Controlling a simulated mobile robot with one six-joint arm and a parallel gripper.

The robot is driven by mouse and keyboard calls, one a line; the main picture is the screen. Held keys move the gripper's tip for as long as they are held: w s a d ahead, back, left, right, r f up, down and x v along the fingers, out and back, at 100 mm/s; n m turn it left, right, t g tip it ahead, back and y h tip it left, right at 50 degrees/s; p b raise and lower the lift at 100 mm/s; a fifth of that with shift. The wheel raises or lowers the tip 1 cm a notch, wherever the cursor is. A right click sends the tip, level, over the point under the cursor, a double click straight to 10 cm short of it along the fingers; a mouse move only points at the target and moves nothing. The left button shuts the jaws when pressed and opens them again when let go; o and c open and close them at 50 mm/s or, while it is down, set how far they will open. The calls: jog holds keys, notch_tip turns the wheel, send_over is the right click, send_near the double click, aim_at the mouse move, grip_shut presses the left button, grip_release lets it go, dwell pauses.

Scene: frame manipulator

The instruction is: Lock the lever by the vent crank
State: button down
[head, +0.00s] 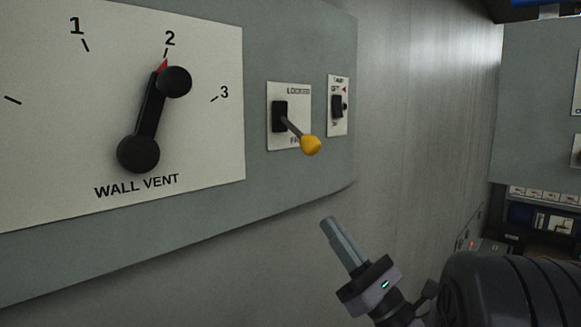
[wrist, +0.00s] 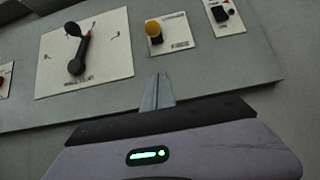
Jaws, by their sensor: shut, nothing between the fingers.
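The lever (head: 298,131) has a yellow knob and a thin grey shaft coming out of a black slot. Its white plate (head: 289,90) reads LOCKED at the top; the lower word is partly hidden by the knob. In the head view the shaft slants down and right. The yellow knob also shows in the wrist view (wrist: 154,29). The black vent crank (head: 150,115) is left of it, its red pointer at 2. My gripper (head: 331,222) is shut and empty, below the lever and apart from it; its fingertips (wrist: 157,76) point toward the panel.
A small switch (head: 338,105) with a red mark is just right of the lever. The grey panel (head: 210,217) ends at a lower edge above bare wall. Another panel (head: 535,100) and shelves stand at the far right.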

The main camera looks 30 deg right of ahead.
aim_at(299, 133)
jog(key=w+a+r+p, duration=0.2)
jog(key=w+r+p, duration=0.3)
jog(key=r, duration=0.5)
jog(key=shift+p, duration=0.95)
jog(key=shift+r, duration=0.2)
